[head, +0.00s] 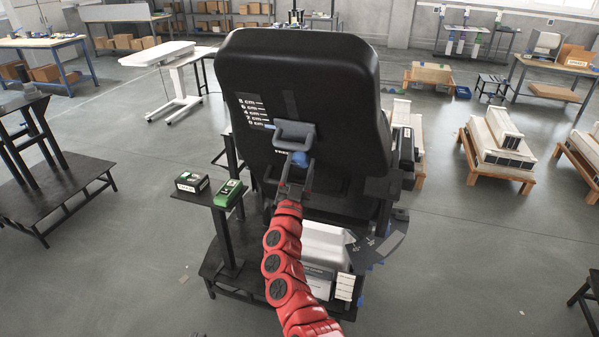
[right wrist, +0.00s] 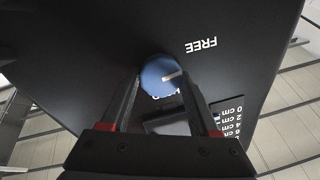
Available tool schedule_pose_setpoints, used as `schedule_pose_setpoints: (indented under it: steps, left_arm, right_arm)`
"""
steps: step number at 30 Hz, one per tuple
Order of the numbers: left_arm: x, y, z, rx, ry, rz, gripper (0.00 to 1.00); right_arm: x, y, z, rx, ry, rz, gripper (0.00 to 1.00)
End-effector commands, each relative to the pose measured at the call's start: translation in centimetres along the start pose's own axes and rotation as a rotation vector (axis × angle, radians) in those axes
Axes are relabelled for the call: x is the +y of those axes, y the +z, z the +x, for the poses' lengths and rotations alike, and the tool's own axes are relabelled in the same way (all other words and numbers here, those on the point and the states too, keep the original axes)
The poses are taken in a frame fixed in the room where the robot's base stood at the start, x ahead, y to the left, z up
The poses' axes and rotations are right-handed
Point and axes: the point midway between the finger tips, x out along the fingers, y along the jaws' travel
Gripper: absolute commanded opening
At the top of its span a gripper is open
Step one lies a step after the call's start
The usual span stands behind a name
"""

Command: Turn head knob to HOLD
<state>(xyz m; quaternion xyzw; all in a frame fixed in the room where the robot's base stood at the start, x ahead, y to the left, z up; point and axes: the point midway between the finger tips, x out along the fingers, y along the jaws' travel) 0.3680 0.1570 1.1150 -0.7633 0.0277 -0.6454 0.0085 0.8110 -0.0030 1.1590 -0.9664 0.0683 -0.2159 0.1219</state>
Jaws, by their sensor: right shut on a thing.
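The head knob (right wrist: 158,76) is a round blue knob on the black seat back (head: 300,72). In the head view the knob (head: 300,158) shows just beyond my right gripper (head: 298,167). In the right wrist view my right gripper (right wrist: 160,88) is shut on the knob, one finger on each side. A white mark on the knob points right in that view. The word FREE (right wrist: 201,46) reads upside down, above and right of the knob. Another label by the knob is mostly hidden by the knob and a finger. My left gripper is not in view.
A grey handle (head: 294,134) sits just above the knob. A centimetre scale (head: 252,109) is on the seat back to its left. A small stand holds a green box (head: 229,193) and a black box (head: 192,182) left of my arm. Open floor lies farther left.

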Motion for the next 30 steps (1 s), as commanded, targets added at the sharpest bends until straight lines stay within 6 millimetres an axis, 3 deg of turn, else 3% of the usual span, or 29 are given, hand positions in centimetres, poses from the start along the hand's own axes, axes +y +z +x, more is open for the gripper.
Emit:
schedule_pose_setpoints:
  steps: [1, 30]
  left_arm:
    - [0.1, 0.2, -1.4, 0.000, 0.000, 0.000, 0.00]
    - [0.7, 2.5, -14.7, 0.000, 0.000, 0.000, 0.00]
  right_arm:
    - [0.2, 0.7, -0.3, 0.002, -0.004, 0.039, 0.06]
    - [0.5, 0.9, -0.3, 0.075, -0.089, 0.954, 0.06]
